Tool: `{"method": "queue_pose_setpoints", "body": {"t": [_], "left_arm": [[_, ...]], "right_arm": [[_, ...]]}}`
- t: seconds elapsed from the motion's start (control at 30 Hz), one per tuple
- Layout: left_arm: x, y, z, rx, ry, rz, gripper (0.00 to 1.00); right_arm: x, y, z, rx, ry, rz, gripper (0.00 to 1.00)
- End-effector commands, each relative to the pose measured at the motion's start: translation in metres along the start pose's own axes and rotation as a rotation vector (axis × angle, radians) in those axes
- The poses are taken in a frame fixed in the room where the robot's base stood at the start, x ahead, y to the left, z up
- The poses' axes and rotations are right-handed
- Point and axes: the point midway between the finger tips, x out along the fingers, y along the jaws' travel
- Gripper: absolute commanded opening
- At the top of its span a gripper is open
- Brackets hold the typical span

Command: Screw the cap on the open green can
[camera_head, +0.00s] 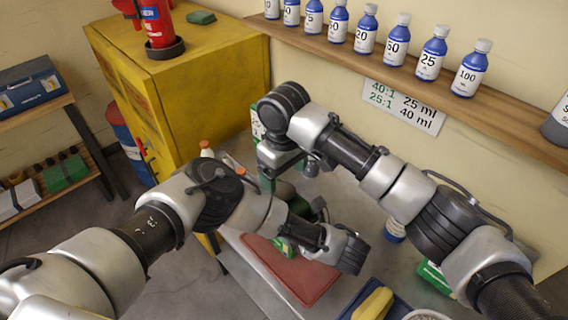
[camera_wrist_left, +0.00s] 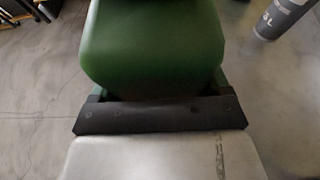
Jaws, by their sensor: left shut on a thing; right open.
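In the left wrist view a large dark green body (camera_wrist_left: 152,45), apparently the green can, fills the space beyond my left gripper (camera_wrist_left: 150,112), which is shut on it. In the head view only part of this dark green can (camera_head: 286,194) shows between my arms; its opening is hidden. My right gripper (camera_head: 278,163) is open, pointing down above and slightly left of the can. I cannot make out a loose cap; the space between the right fingers is not clear.
A red mat (camera_head: 290,272) lies on the bench below my left arm. Orange-capped bottles (camera_head: 240,172) stand by the yellow cabinet (camera_head: 205,75). A blue tray with a yellow thing (camera_head: 374,304) is at the front.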

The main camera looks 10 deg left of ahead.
Motion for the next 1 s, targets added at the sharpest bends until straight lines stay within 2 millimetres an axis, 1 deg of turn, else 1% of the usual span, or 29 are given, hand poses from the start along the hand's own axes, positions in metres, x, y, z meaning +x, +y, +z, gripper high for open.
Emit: {"method": "queue_pose_setpoints", "body": {"t": [0.03, 0.1, 0.2, 0.3, 0.5, 0.73, 0.77, 1.0], "left_arm": [[0.0, -0.001, 0.001, -0.002, -0.003, 0.0, 0.12], [0.0, -0.001, 0.001, -0.002, -0.003, 0.0, 0.12], [0.0, -0.001, 0.001, -0.002, -0.003, 0.0, 0.12], [0.0, -0.001, 0.001, -0.002, -0.003, 0.0, 0.12], [0.0, -0.001, 0.001, -0.002, -0.003, 0.0, 0.12], [0.0, -0.001, 0.001, -0.002, -0.003, 0.0, 0.12], [0.0, -0.001, 0.001, -0.002, -0.003, 0.0, 0.12], [0.0, -0.001, 0.001, -0.002, -0.003, 0.0, 0.12]], "right_arm": [[0.01, 0.0, 0.001, 0.001, -0.004, -0.002, 0.82], [0.021, 0.0, 0.001, 0.001, -0.003, -0.001, 0.82], [0.035, 0.0, 0.001, 0.001, -0.003, -0.002, 0.82], [0.046, 0.0, 0.0, 0.0, -0.001, -0.001, 0.82], [0.055, 0.0, 0.0, 0.0, 0.0, 0.0, 0.82], [0.056, 0.0, 0.0, 0.0, 0.0, 0.0, 0.82], [0.056, 0.0, 0.0, 0.0, 0.0, 0.0, 0.79], [0.055, 0.0, 0.0, 0.0, 0.0, 0.0, 0.42]]}}
